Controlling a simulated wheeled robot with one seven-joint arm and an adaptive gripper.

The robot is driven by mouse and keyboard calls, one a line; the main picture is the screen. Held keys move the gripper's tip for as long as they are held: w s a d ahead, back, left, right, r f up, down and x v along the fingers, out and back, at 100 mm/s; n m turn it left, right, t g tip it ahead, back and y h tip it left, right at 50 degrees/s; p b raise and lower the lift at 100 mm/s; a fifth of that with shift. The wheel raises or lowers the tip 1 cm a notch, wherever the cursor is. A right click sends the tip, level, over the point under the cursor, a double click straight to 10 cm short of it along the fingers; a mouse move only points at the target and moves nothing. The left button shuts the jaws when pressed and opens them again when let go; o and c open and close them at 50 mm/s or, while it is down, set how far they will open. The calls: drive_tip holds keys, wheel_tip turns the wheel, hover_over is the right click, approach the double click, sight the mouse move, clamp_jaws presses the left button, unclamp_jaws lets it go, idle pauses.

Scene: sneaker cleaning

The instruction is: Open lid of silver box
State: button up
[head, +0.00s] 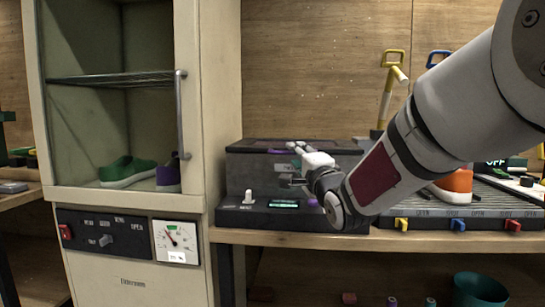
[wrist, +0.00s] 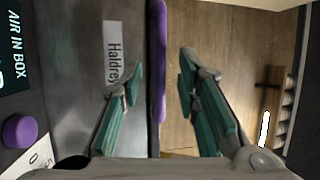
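The silver box (head: 248,165) is a grey metal case with a dark top, standing on the bench beside the cabinet. A purple strip (wrist: 158,60) runs along its edge in the wrist view; a bit of purple (head: 278,151) also shows at the box's upper front in the head view. The lid looks closed. My gripper (head: 290,165) is in front of the box. In the wrist view my gripper (wrist: 160,88) is open, with the purple strip between its green-padded fingers in the picture. I cannot tell whether they touch it. My arm hides the box's right part.
A control panel (head: 235,213) with a white switch, a lit display and a purple knob (wrist: 20,132) sits before the box. A cream cabinet (head: 190,110) with a glass door and green shoe (head: 127,170) stands left. An orange shoe (head: 455,183) lies right, behind my arm.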

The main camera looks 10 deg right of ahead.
drive_tip(key=shift+x, duration=1.5)
clamp_jaws()
